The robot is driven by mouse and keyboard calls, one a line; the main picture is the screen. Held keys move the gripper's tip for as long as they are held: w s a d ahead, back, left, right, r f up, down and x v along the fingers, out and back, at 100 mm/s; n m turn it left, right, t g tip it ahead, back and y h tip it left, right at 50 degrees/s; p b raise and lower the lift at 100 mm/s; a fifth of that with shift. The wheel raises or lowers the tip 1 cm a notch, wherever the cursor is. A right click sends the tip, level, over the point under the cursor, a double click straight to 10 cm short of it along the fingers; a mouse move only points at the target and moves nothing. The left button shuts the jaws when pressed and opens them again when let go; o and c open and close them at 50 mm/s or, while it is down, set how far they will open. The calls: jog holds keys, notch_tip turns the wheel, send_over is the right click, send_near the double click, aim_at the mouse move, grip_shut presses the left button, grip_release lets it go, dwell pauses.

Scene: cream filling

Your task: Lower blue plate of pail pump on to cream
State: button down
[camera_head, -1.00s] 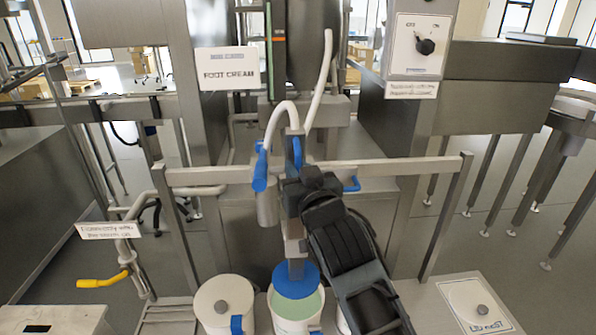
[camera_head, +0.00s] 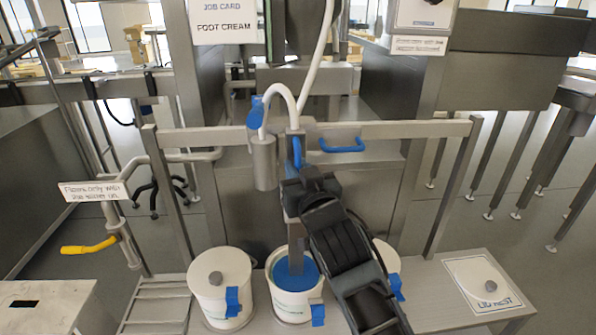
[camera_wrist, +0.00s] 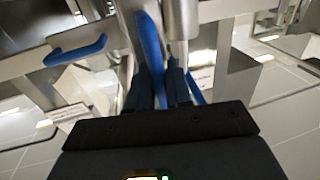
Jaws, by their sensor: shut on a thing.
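The open white pail (camera_head: 292,308) stands in the middle of the front row. The pump's round blue plate (camera_head: 309,272) is within the pail's rim, at the foot of a grey metal column (camera_head: 296,240). A thin pale strip shows beside the plate; whether the plate touches the cream I cannot tell. My gripper (camera_head: 297,178) is shut on the pump's blue handle (camera_head: 297,152), above the pail. The wrist view shows the handle (camera_wrist: 150,45) rising between my dark fingers (camera_wrist: 170,88). My arm hides part of the pump's right side.
A lidded white pail (camera_head: 218,290) stands left, and another pail (camera_head: 388,262) is partly behind my arm. A lid lies on the lid rest (camera_head: 465,270) at right. A horizontal rail (camera_head: 400,130) with a blue handle (camera_head: 342,146) crosses behind. A yellow-handled pipe (camera_head: 90,246) is left.

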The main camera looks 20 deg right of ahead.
jog(key=shift+f, duration=0.75)
jog(key=c, duration=1.3)
grip_release()
jog(key=shift+c, duration=0.2)
jog(key=shift+o, duration=0.6)
jog(key=shift+r, duration=0.2)
jog(key=shift+s, duration=0.1)
jog(key=s+a, duration=0.1)
jog(key=s, duration=0.6)
jog(key=shift+s+b, duration=0.3)
jog(key=shift+b, duration=0.1)
jog(key=shift+f, duration=0.1)
